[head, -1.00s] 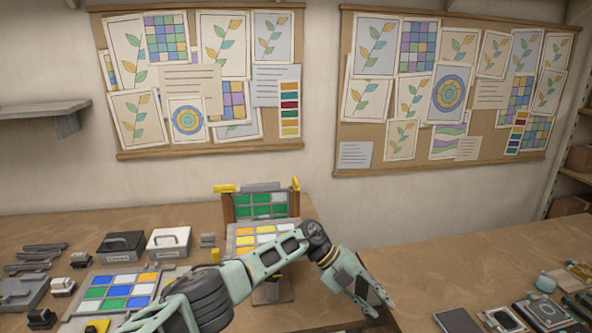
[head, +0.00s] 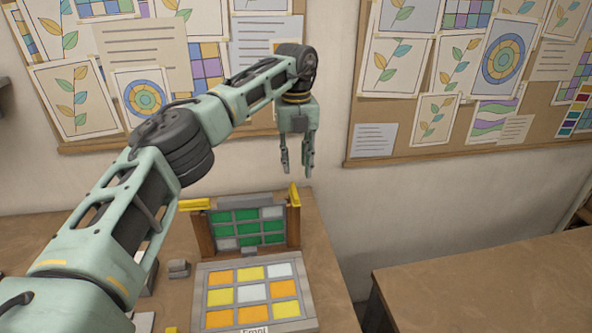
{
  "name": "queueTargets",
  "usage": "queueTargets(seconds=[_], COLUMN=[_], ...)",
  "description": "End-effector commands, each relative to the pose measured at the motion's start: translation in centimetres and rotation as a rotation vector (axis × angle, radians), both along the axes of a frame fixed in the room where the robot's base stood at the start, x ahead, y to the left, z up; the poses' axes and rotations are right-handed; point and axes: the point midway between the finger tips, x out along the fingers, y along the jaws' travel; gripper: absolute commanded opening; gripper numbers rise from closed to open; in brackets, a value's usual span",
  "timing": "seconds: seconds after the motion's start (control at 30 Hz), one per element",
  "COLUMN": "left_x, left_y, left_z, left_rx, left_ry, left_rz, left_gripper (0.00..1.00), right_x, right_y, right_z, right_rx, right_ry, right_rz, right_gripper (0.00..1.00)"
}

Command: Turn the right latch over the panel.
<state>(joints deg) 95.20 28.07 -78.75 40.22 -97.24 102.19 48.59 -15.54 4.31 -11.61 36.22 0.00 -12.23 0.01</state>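A panel of green and white tiles (head: 248,228) stands upright in a wooden frame (head: 206,235) on the table. The right latch (head: 294,195) is a yellow bar on the frame's upper right corner. It points up, not across the panel. The left latch (head: 193,204) is a yellow bar on the upper left corner, lying sideways and pointing outward to the left. My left gripper (head: 297,172) hangs above the right latch with its fingers pointing down, apart and empty. It looks clear of the latch, though the depth between them is hard to judge. My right gripper is out of view.
Pinboards hang on the wall behind. A second table (head: 490,285) stands at the right, past a gap.

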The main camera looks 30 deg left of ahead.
Motion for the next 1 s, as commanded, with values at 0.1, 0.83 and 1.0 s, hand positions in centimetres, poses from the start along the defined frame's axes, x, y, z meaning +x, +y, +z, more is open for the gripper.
queueTargets(seconds=[0.1,0.83,1.0], left_x=[-0.2,-0.1,-0.1], left_y=[0.4,0.3,0.3], left_z=[-0.6,-7.6,-7.6], left_rx=[0.01,0.007,0.007], left_ry=[0.005,0.0,0.001], left_rz=[0.006,0.006,0.005], left_gripper=[0.28,0.28,0.19], right_x=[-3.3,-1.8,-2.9], right_y=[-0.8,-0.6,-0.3], right_z=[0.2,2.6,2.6], right_rx=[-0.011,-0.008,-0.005], right_ry=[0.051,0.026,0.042], right_rz=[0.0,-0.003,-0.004], right_gripper=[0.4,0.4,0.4])
